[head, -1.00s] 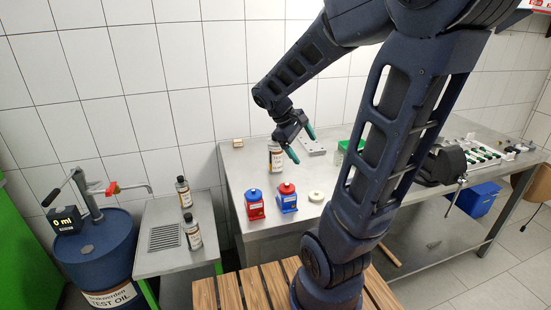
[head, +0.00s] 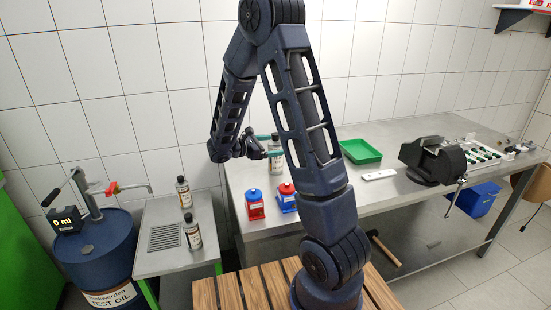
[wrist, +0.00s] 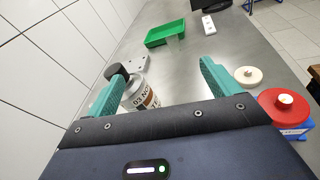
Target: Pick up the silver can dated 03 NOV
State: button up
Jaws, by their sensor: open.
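The silver can (wrist: 141,94) has a black cap (wrist: 117,72) and a label on which "03 NO" can be read in the wrist view. It stands on the metal bench, partly behind the left finger. In the head view the can (head: 276,162) is partly covered by my fingers. My gripper (wrist: 162,76) is open, its green fingers spread, with the can between them and closer to the left finger. In the head view my gripper (head: 271,146) is level with the can's upper part. I cannot tell whether a finger touches it.
A red-topped blue jar (head: 287,202) and a blue-topped red jar (head: 255,207) stand at the bench front. A cream disc (wrist: 248,76) lies right of the gripper. The tiled wall is close on the left.

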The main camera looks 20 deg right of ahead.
aim_at(276, 144)
jog(key=w+a+f+n+t+h, duration=0.1)
jog(key=w+a+f+n+t, duration=0.3)
jog(key=w+a+f, duration=0.1)
jog(key=shift+r+x, duration=0.2)
jog(key=shift+x, duration=5.15)
jog(key=shift+s, duration=0.2)
jog(key=c, duration=1.6)
